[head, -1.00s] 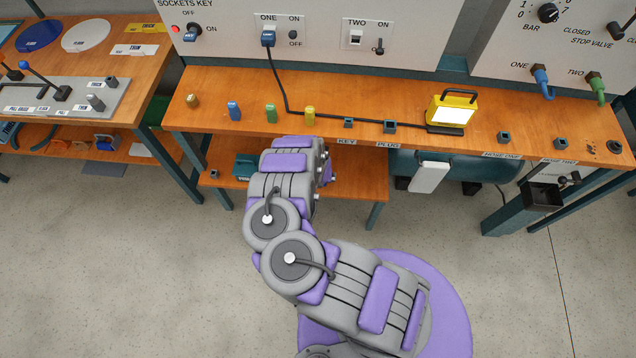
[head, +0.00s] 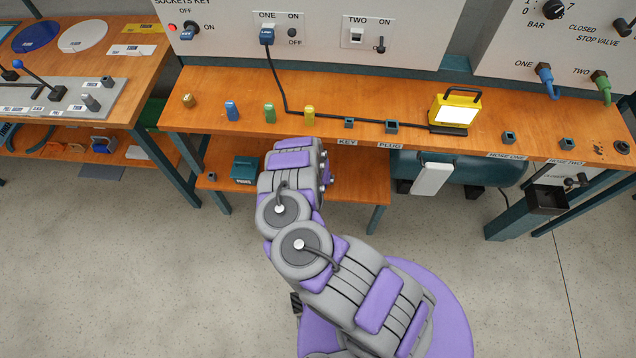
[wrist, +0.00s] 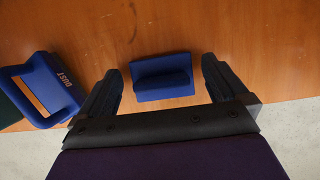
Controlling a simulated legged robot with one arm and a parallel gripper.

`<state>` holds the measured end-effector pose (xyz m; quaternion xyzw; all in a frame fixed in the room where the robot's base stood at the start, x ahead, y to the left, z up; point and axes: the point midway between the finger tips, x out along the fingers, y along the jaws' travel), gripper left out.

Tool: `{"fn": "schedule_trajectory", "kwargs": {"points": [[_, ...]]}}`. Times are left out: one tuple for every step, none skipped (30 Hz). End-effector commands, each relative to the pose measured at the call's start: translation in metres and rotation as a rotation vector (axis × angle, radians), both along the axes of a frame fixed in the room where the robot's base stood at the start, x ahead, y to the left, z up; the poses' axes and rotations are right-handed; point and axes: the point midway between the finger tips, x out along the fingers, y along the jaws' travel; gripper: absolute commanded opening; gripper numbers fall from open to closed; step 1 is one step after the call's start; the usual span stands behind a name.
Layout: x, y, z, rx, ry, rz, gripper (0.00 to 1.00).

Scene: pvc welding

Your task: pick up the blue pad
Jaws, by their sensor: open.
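The blue pad (wrist: 162,82) lies on the wooden surface in the wrist view, a flat blue plate with a raised rounded ridge across it. My gripper (wrist: 160,85) is open, with one dark finger to each side of the pad. The fingers look apart from the pad, and nothing is held. How high they are above the surface I cannot tell. In the head view my arm reaches to the lower shelf (head: 345,178) under the workbench, and it hides both the gripper and the pad.
A blue open frame marked DUST (wrist: 45,88) lies close to the left finger. The shelf's front edge runs near the gripper, with floor beyond. A teal box (head: 245,168) sits on the lower shelf. The workbench top (head: 350,98) overhangs the shelf.

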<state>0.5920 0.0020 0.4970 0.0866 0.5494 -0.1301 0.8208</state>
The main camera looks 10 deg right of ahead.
Motion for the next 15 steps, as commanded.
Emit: {"fn": "schedule_trajectory", "kwargs": {"points": [[0.0000,-0.0001,0.0004,0.000,0.000,0.000,1.00],[0.0000,-0.0001,0.0004,0.000,0.000,0.000,1.00],[0.0001,-0.0001,0.0005,0.000,0.000,0.000,1.00],[0.0001,-0.0001,0.0005,0.000,0.000,0.000,0.98],[0.0002,-0.0002,0.0005,0.000,0.000,0.000,0.95],[0.0001,-0.0002,0.0005,0.000,0.000,0.000,0.91],[0.0001,-0.0002,0.0005,0.000,0.000,0.000,0.89],[0.0001,-0.0002,0.0005,0.000,0.000,0.000,0.86],[0.0001,-0.0003,0.0005,0.000,0.000,0.000,0.82],[0.0001,-0.0003,0.0005,0.000,0.000,0.000,0.79],[0.0001,-0.0003,0.0005,0.000,0.000,0.000,0.76],[0.0001,-0.0004,0.0005,0.000,0.000,0.000,0.72],[0.0001,-0.0003,0.0005,0.000,0.000,0.000,0.69],[0.0001,-0.0003,0.0005,0.000,0.000,0.000,0.67],[0.0001,-0.0003,0.0005,0.000,0.000,0.000,0.63]]}}
